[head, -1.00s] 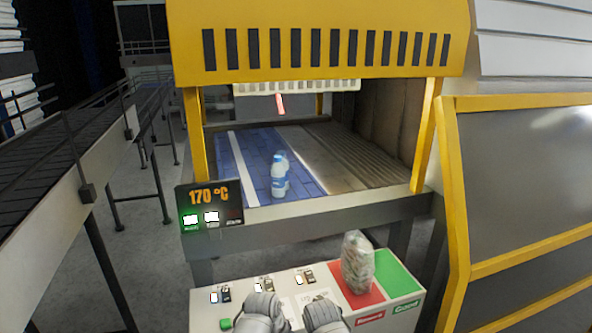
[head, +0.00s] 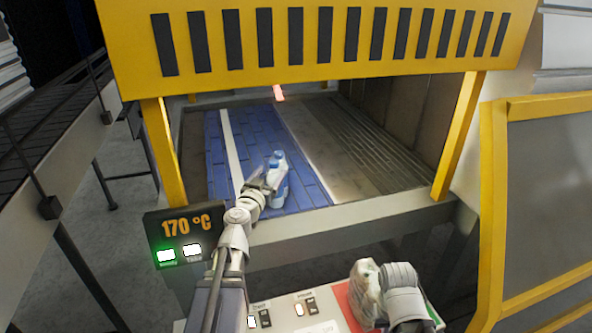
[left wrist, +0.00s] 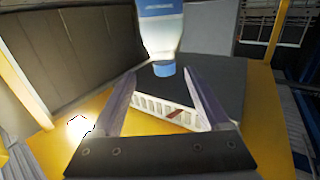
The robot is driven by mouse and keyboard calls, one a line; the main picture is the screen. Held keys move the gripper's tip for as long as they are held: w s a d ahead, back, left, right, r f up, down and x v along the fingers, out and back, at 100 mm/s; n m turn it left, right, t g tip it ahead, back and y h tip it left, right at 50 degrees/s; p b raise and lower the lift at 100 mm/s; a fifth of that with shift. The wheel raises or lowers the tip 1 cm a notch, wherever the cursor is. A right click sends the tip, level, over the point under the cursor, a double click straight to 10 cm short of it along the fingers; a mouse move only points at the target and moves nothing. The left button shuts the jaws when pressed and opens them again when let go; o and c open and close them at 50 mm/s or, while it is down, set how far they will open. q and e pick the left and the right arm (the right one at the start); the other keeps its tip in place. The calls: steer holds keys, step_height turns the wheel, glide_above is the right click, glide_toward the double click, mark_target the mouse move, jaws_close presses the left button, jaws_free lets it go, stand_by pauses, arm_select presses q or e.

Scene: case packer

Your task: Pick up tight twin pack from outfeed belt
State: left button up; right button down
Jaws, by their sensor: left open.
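The twin pack (head: 281,190), two clear bottles with blue caps and blue labels held close together, stands upright on the blue outfeed belt (head: 305,170). My left gripper (head: 270,178) is open at the pack's near left side and overlaps part of it in the head view. In the left wrist view, a bottle of the pack (left wrist: 161,35) with its blue cap shows just beyond and between the tips of the open left gripper (left wrist: 164,75). I cannot tell whether the fingers touch it. My right arm is at the lower right of the head view; its jaws do not show.
The yellow hood (head: 310,45) overhangs the belt, with a yellow post on each side. A metal plate (head: 335,160) lies right of the belt. A temperature display (head: 187,238) stands at the front left.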

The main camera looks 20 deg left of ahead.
mark_target(277, 156)
arm_select(q)
steer(key=shift+w+a+r+y, duration=0.25)
steer(key=shift+a+y, duration=0.05)
steer(key=shift+a, duration=0.35)
steer(key=shift+w+r, duration=0.15)
steer(key=shift+w, duration=3.8)
steer(key=shift+s, duration=0.1)
steer(key=shift+c, duration=0.5)
jaws_close()
